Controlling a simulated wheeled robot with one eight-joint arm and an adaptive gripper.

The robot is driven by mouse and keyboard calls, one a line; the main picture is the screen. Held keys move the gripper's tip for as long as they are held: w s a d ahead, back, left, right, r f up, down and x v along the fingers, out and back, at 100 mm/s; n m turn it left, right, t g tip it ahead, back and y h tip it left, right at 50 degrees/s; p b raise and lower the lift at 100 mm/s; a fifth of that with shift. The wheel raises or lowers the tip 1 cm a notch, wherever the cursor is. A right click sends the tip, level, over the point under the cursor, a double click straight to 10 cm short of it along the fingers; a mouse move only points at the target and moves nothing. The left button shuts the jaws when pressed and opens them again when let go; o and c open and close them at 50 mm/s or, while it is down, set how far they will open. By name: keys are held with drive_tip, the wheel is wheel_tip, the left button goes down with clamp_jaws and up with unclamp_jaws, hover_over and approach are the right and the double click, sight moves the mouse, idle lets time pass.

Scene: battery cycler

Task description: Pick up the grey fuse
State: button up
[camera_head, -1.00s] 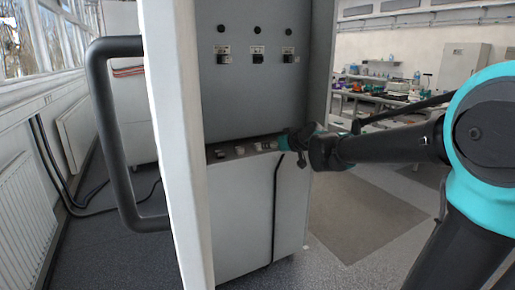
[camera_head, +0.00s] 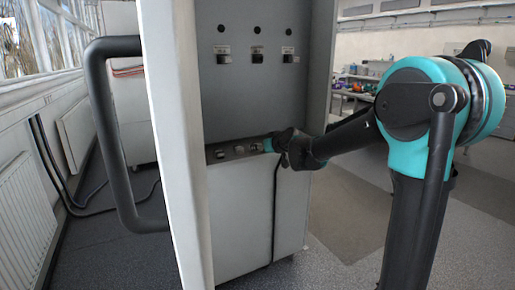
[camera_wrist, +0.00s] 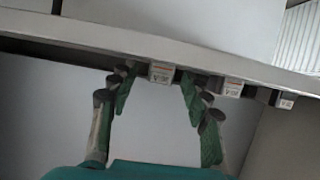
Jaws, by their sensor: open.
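Small pale grey fuses stand in a row on the ledge of the cabinet. In the wrist view one labelled fuse (camera_wrist: 162,72) sits just past and between my fingertips, with no clear contact. A second fuse (camera_wrist: 232,88) and a third (camera_wrist: 285,100) lie to its right. In the head view a left fuse (camera_head: 220,153) and a middle one (camera_head: 239,149) show on the ledge. My gripper (camera_wrist: 155,88) is open with nothing held, its green-padded fingers on either side of the first fuse. In the head view my gripper (camera_head: 268,145) is at the ledge's right end, partly hiding that fuse.
Floor at right is clear.

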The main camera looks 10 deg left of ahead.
drive_tip(key=shift+w+f, duration=0.1)
clamp_jaws()
idle(0.3)
wheel_tip(320, 180, up, 20)
idle(0.7)
drive_tip(key=s+d+r, duration=0.1)
drive_tip(key=d+r, duration=0.2)
drive_tip(key=r, duration=0.4)
drive_tip(key=s+d+r, duration=0.1)
drive_tip(key=d+r, duration=0.2)
drive_tip(key=r, duration=0.5)
drive_tip(key=shift+w+a+f, duration=0.1)
drive_tip(key=shift+w+a, duration=0.4)
drive_tip(key=shift+w, duration=0.25)
drive_tip(key=shift+w+a+r, duration=0.1)
drive_tip(key=shift+w+a, duration=0.4)
drive_tip(key=shift+w, duration=0.3)
drive_tip(key=shift+w+a+f, duration=0.1)
drive_tip(key=shift+w+a, duration=0.4)
drive_tip(key=shift+w, duration=0.25)
